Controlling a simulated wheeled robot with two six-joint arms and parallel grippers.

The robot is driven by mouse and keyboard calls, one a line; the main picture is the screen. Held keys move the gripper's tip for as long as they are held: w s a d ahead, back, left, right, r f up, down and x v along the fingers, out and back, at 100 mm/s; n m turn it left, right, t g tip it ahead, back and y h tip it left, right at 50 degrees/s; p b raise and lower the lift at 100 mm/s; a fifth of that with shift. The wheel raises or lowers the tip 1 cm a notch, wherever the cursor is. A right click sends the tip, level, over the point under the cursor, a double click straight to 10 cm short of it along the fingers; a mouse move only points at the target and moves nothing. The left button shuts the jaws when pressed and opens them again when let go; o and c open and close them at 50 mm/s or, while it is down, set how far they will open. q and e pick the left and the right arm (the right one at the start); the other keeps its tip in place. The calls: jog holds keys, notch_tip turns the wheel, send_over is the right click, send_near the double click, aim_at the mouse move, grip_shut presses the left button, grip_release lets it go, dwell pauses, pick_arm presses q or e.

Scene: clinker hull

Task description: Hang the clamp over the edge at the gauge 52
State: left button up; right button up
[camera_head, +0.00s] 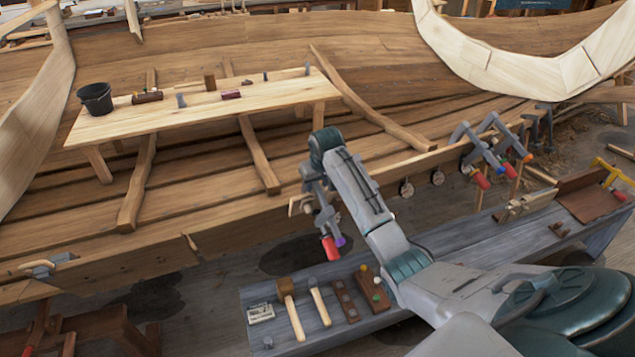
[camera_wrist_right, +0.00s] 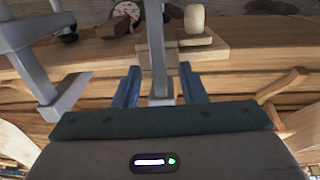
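My right gripper (camera_head: 318,188) is at the hull's near plank edge (camera_head: 250,221), reaching down from above. A grey metal clamp (camera_head: 322,215) is under it; a red handle (camera_head: 330,248) and a purple end hang there close together, and I cannot tell if they belong to one clamp or two. In the right wrist view a grey bar (camera_wrist_right: 160,55) stands between the two fingers (camera_wrist_right: 160,85), with a visible gap on each side. Another grey frame (camera_wrist_right: 35,60) is left of it. Round gauges (camera_head: 406,188) hang along the edge; their numbers are unreadable. My left gripper is out of view.
More clamps (camera_head: 485,155) hang on the edge at the right. A grey bench (camera_head: 450,250) below carries a mallet (camera_head: 287,290), a hammer (camera_head: 317,300) and wooden blocks. A light wooden piece (camera_wrist_right: 193,20) sits close to the gripper. A plank table (camera_head: 200,103) stands inside the hull.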

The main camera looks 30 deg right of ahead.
jog(key=shift+s+f, duration=0.1)
jog(key=d+b+v, duration=0.1)
jog(key=b+v, duration=0.3)
jog(key=v, duration=0.7)
jog(key=shift+a, duration=0.5)
